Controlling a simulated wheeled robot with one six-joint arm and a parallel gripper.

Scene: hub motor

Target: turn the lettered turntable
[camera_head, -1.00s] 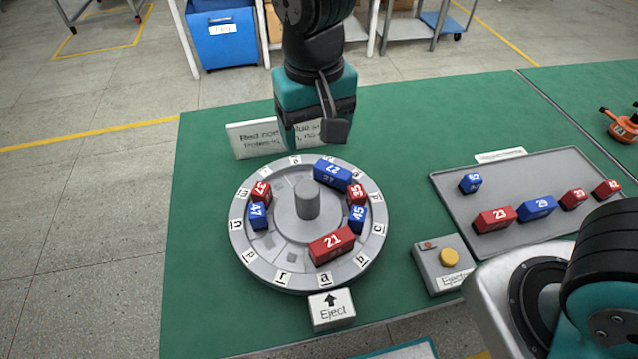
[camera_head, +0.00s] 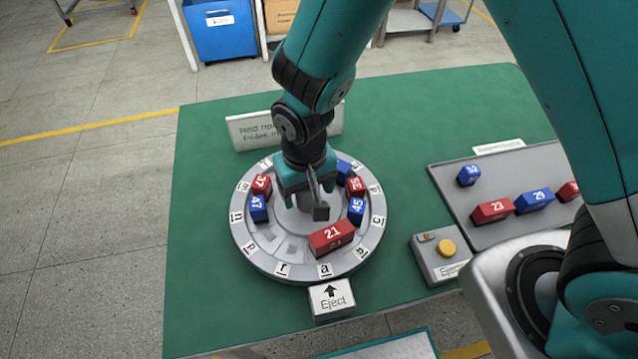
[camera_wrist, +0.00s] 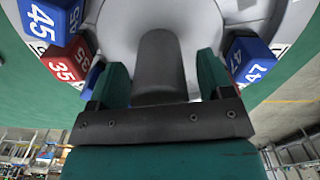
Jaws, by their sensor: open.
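The round grey turntable (camera_head: 250,255) has letter tiles around its rim. Red block 21 (camera_head: 331,238) sits on its front side, near the "a" tile. Blue 45 (camera_head: 356,211) and red 35 (camera_head: 355,187) sit on the right; red 37 (camera_head: 261,185) and blue 47 (camera_head: 258,209) on the left. A blue block (camera_head: 344,170) at the back is partly hidden. In the wrist view the grey hub post (camera_wrist: 160,60) stands between the two fingers, with gaps on both sides.
An Eject box (camera_head: 331,299) with an arrow stands at the turntable's front edge. A yellow-button box (camera_head: 440,258) is to the right. A grey tray (camera_head: 455,186) with several numbered blocks lies beyond it. A white sign (camera_head: 250,131) stands behind the turntable.

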